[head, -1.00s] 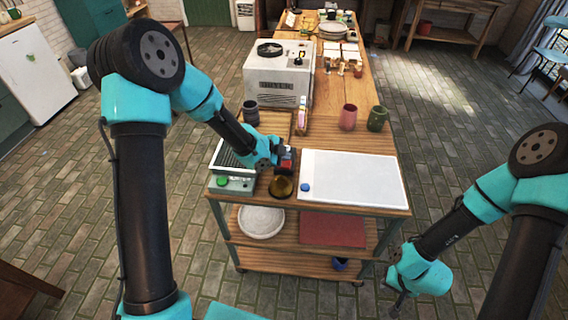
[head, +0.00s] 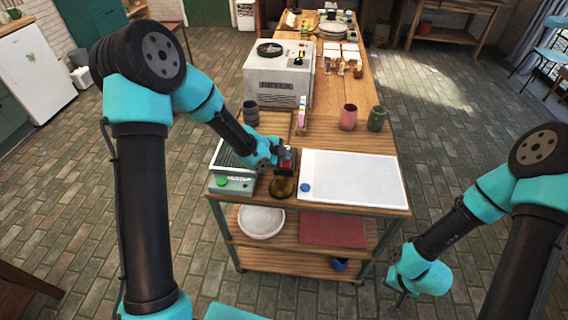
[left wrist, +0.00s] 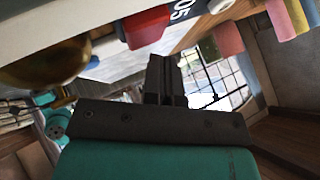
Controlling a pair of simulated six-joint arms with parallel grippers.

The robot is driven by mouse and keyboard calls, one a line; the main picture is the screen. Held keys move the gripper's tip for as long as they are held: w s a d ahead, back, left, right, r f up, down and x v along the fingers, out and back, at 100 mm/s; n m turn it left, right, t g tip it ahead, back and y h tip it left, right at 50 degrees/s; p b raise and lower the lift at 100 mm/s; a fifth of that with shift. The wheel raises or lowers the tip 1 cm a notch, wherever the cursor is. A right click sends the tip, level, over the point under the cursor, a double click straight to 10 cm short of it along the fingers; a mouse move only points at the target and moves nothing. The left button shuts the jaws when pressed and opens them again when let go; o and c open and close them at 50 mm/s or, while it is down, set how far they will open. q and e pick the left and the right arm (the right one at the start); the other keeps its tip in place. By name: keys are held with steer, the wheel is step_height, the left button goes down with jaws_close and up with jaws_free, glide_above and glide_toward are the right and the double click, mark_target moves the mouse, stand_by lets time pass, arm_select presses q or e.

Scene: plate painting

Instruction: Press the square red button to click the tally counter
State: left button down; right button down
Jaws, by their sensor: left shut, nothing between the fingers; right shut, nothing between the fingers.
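The tally counter (head: 288,164) is a small red thing on the cart top, partly covered by my left gripper in the head view. In the left wrist view the red counter (left wrist: 147,25) shows at the top, with the digits "05" on a dark face. I cannot clearly make out its square button. My left gripper (head: 285,157) is shut and empty, right at the counter; its fingers (left wrist: 166,75) appear just below the counter in the left wrist view, and contact cannot be told. My right gripper (head: 399,299) is shut and empty, low beside the cart's right side.
An amber bowl (head: 282,188) stands just in front of the counter. A device with a green button (head: 222,182) is to the left, and a white board with a blue button (head: 305,188) is to the right. Cups and a white dryer (head: 278,75) stand behind.

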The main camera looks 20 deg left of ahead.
mark_target(284, 165)
arm_select(q)
steer(key=shift+s+f, duration=0.15)
steer(key=shift+f, duration=0.45)
steer(key=shift+s+f, duration=0.15)
steer(key=shift+f, duration=0.4)
stand_by(1.3)
steer(key=shift+s+r, duration=0.15)
steer(key=shift+s, duration=0.05)
stand_by(0.4)
steer(key=shift+r, duration=0.1)
steer(key=shift+w+r, duration=0.2)
steer(key=shift+r, duration=2.5)
steer(key=shift+d, duration=0.1)
